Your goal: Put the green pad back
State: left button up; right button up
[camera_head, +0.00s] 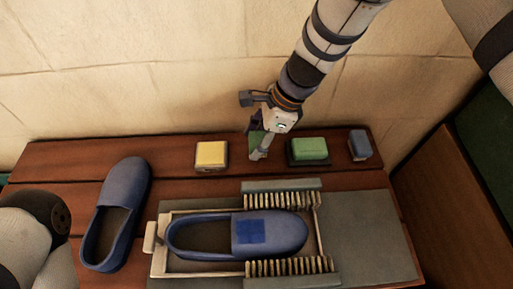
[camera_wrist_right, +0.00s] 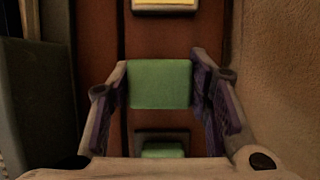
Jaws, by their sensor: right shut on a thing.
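A green pad (camera_wrist_right: 160,84) sits between the two fingers of my right gripper (camera_head: 258,150), which is shut on it. In the head view the pad (camera_head: 255,139) is partly hidden by the gripper. The gripper is over the back of the wooden table, between a yellow block and a second green block (camera_head: 309,148). That second green block rests on a dark base, and both also show low in the wrist view (camera_wrist_right: 162,151). I cannot tell how high the held pad is above the table. My left gripper is not in view.
The yellow block (camera_head: 211,154) lies left of the gripper, a blue block (camera_head: 359,145) at the back right. A blue slipper (camera_head: 268,233) lies in a frame with brushes (camera_head: 283,198) at the front. Another slipper (camera_head: 116,211) lies left. A stone wall (camera_head: 160,70) rises behind.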

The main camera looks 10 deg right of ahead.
jog(key=f, duration=0.2)
jog(key=f+b, duration=0.1)
jog(key=shift+w+f, duration=0.2)
jog(key=shift+f, duration=0.2)
jog(key=shift+r, duration=0.2)
jog(key=shift+f, duration=0.15)
jog(key=o, duration=1)
